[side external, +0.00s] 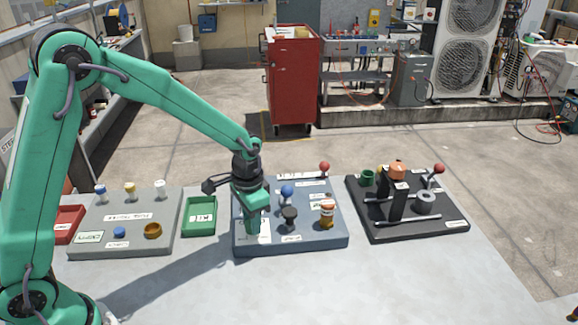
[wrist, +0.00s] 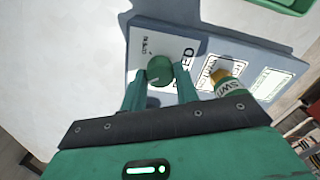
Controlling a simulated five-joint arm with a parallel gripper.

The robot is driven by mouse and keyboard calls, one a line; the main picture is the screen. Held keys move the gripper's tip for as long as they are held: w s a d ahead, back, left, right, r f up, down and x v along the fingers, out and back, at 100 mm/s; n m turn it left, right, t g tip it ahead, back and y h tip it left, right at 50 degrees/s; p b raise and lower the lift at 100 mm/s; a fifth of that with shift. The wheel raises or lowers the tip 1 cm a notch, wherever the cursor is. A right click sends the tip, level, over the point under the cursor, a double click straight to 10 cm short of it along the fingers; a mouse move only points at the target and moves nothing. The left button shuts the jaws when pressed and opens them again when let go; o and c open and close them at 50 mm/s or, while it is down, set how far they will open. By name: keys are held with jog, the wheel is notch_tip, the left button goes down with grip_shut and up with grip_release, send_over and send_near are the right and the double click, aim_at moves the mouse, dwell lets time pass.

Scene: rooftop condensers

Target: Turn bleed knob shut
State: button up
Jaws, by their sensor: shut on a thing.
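The bleed knob is a round dark green knob (wrist: 160,69) on the blue-grey board (side external: 300,244), beside a label whose visible letters read "EED". My gripper (wrist: 160,84) has one finger on each side of the knob and is shut on it. In the side external view my gripper (side external: 252,228) points down at the front left part of the board and hides the knob. How far the knob is turned cannot be told.
On the same board stand a blue ball-topped part (side external: 287,191), a black knob (side external: 290,213), an orange-and-white part (side external: 327,216) and a red-ended lever (side external: 324,167). A green tray (side external: 200,229) lies left, a black board (side external: 435,228) right. The table front is clear.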

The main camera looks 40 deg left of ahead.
jog(key=shift+n, duration=0.9)
jog(key=o, duration=1)
jog(key=shift+c, duration=0.2)
jog(key=shift+r, duration=0.1)
notch_tip(320, 180, up, 7)
jog(key=shift+r, duration=0.3)
